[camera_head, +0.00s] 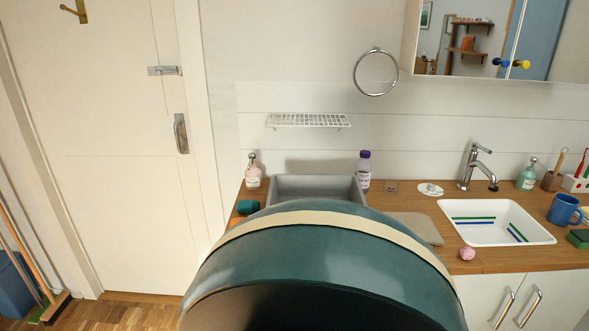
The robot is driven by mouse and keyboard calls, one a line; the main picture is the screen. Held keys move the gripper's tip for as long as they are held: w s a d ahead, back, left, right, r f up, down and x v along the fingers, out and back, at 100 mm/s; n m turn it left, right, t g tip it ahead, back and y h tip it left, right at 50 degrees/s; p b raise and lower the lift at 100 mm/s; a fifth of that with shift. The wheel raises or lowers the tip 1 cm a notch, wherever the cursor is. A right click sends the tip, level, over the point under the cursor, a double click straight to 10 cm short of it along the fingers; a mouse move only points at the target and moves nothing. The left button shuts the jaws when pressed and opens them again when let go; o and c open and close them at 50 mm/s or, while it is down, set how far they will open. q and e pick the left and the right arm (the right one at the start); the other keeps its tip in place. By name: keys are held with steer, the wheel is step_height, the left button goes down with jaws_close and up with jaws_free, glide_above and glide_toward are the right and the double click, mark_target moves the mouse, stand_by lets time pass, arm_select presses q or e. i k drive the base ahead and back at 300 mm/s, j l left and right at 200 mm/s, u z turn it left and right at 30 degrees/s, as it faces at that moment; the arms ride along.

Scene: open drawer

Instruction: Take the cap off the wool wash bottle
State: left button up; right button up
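A bottle with a purple cap (364,154) and a pale lilac body (363,175) stands upright at the back of the wooden counter, just right of a grey bin. The cap is on the bottle. Its label is too small to read, so I cannot confirm that it is the wool wash. Neither of my grippers shows in the head view.
A large teal rounded shape with a cream band (330,255) fills the lower middle and hides the counter's front. The grey bin (318,183) stands behind it. A pump bottle (253,172) is at left; a white sink (497,222) and tap (470,165) are at right.

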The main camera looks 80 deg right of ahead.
mark_target(363, 168)
steer(key=z, duration=3.05)
steer(key=i+l, duration=0.1)
steer(key=l, duration=0.35)
steer(key=i+l, duration=0.1)
steer(key=l, duration=0.35)
steer(key=i+l+u, duration=0.2)
steer(key=l, duration=0.3)
steer(key=k+l+u, duration=0.15)
steer(key=l, duration=0.3)
steer(key=i, duration=0.05)
